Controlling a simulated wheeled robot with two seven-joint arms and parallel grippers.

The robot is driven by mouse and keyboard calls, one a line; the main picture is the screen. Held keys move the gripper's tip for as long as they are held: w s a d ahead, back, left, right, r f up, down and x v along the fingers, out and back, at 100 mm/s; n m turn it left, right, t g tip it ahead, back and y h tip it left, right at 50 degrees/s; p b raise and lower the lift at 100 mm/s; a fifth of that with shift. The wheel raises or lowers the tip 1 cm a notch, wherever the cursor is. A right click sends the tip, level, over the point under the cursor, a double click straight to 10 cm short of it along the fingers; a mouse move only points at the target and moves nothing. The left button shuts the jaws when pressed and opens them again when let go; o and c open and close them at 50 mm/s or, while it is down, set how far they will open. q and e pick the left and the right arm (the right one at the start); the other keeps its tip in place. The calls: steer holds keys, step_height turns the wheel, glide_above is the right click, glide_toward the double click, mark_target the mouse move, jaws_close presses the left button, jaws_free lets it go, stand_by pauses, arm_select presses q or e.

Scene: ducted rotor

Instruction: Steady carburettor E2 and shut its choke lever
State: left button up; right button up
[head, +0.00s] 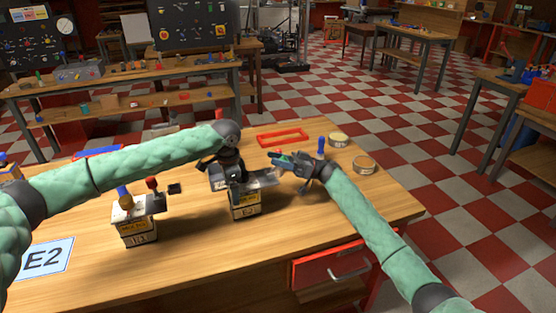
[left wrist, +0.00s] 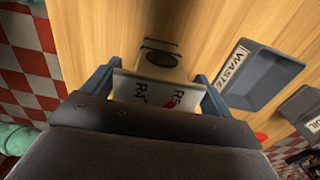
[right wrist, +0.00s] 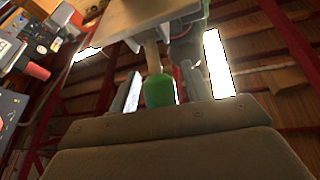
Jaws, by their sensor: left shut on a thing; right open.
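A carburettor (head: 245,207) with a pale block body and yellow label stands on the wooden bench; its label is too small to read surely. My left gripper (head: 234,172) comes down on its top and is shut on it; the left wrist view shows the carburettor's pale plate (left wrist: 150,92) between the blue fingers. A lever with a green knob (head: 284,157) sticks out at its right. My right gripper (head: 290,164) is open beside it. In the right wrist view the green knob (right wrist: 158,92) lies between the open fingers; I cannot tell whether they touch it.
A red frame (head: 283,138) and two round tins (head: 365,165) lie beyond on the bench. A WASTE tray (left wrist: 258,78) shows in the left wrist view. The front bench is clear.

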jaws_close()
steer(key=shift+r, duration=0.1)
steer(key=shift+s+a+r+n+h, duration=0.1)
steer(key=shift+a+r+n+h, duration=0.1)
steer(key=shift+h, duration=0.45)
steer(key=shift+a+r+n+h, duration=0.15)
steer(key=shift+a+n+h, duration=0.05)
steer(key=shift+h, duration=0.45)
steer(key=h, duration=0.1)
steer(key=a+h, duration=0.1)
steer(key=h, duration=0.1)
steer(key=shift+s+a+r+n, duration=0.2)
steer(key=shift+a+r+n, duration=0.05)
steer(key=shift+n, duration=0.15)
steer(key=h, duration=0.1)
steer(key=a+h, duration=0.1)
steer(key=h, duration=0.1)
steer(key=shift+s+a+n+t, duration=0.25)
steer(key=shift+s+n+t, duration=0.05)
steer(key=shift+t, duration=0.1)
arm_select(q)
steer(key=shift+d, duration=0.1)
arm_select(e)
steer(key=shift+s+a+f+t+h, duration=0.2)
steer(key=shift+a+h, duration=0.15)
steer(key=shift+h, duration=0.4)
steer(key=shift+s+a+f+t+h, duration=0.15)
steer(key=shift+a+h, duration=0.2)
steer(key=shift+h, duration=0.4)
